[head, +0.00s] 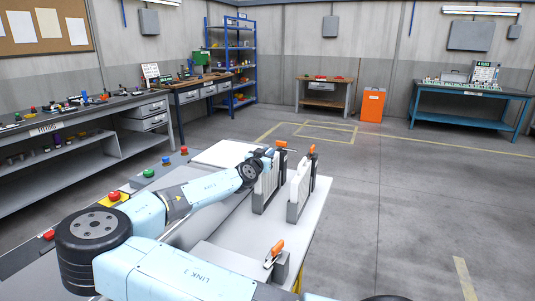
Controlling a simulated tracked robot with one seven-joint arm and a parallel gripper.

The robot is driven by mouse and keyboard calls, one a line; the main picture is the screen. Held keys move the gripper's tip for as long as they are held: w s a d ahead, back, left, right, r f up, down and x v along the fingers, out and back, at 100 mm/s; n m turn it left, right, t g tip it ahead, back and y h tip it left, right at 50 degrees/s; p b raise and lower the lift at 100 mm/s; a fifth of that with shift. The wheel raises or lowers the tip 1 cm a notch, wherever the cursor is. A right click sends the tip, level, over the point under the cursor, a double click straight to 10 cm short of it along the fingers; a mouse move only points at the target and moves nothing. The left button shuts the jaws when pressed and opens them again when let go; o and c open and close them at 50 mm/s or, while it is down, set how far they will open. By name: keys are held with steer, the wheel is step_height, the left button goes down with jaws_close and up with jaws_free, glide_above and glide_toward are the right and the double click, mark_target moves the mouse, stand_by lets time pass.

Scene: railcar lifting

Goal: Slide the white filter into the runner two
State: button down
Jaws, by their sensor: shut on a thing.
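My light blue arm reaches across the grey work table, and my gripper (269,154) is at the top of the nearer-left upright white panel (266,186). This panel appears to be the white filter, and my gripper is shut on it; the fingertips are small and partly hidden by the wrist. A second upright white panel (299,193) stands to its right, with a gap between them. Dark uprights with orange handles (281,145) (312,150) stand by the panels. I cannot tell which slot is runner two, or how deep the filter sits.
A third orange-handled clamp (277,249) is at the table's near edge. A flat white board (222,153) lies at the table's far end. Red and green buttons (149,173) line the left side. The floor to the right is clear.

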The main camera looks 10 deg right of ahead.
steer(key=shift+f, duration=0.55)
steer(key=c, duration=1)
jaws_free()
steer(key=v, duration=1.3)
steer(key=shift+s+a, duration=0.25)
steer(key=shift+s, duration=0.05)
